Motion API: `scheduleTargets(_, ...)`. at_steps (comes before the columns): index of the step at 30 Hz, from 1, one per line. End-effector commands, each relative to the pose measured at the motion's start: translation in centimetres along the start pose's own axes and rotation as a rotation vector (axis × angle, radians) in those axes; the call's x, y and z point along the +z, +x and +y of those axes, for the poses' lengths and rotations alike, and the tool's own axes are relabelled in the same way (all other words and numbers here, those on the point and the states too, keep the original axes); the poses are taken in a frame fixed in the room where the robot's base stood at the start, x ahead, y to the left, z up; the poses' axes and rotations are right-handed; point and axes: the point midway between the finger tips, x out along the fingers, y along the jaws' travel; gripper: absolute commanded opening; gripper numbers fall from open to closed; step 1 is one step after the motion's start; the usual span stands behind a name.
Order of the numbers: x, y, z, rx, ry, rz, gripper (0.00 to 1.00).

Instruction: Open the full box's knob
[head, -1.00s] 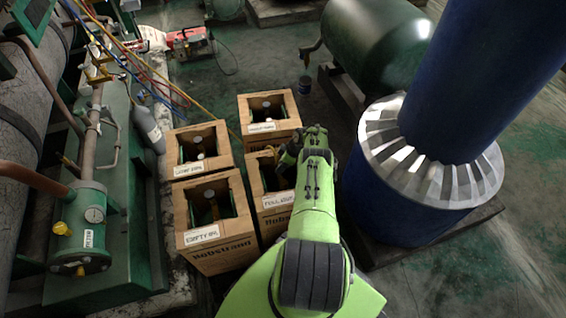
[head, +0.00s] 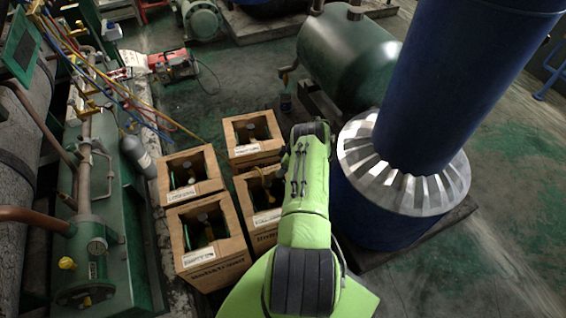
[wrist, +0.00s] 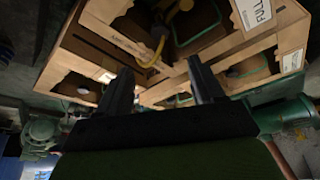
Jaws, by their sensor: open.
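The full box (head: 264,238) is an open-topped wooden crate at the front right of a cluster of boxes, partly covered by my arm in the head view. In the wrist view its FULL label (wrist: 256,12) shows at the upper right, with a dark cylinder and green edging inside the opening. A yellow hose (wrist: 157,52) runs over the crate's rim. The knob cannot be made out clearly. My gripper (wrist: 162,82) is open and empty, its two dark fingers pointing toward the crates. My arm hides it in the head view.
The empty box (head: 214,260) stands left of the full box, with two more crates (head: 192,186) (head: 254,152) behind. A large blue cylinder (head: 385,215) stands close at right. Green machinery (head: 93,270) lines the left.

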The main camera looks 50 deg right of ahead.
Motion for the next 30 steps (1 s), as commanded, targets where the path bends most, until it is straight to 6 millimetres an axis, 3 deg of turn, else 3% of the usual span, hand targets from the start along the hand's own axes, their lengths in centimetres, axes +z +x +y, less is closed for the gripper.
scheduleTargets(8,-0.5,0.5,-0.1,0.013,0.055,-0.003,0.67)
scheduleTargets(14,-3.4,3.1,-2.3,0.193,0.617,-0.039,0.67)
scheduleTargets(19,-4.0,2.6,-5.6,0.383,0.981,-0.024,0.67)
scheduleTargets(25,-3.9,2.3,-6.6,0.455,1.092,0.001,0.67)
scheduleTargets(30,-3.0,5.5,-5.5,0.454,1.091,0.000,0.67)
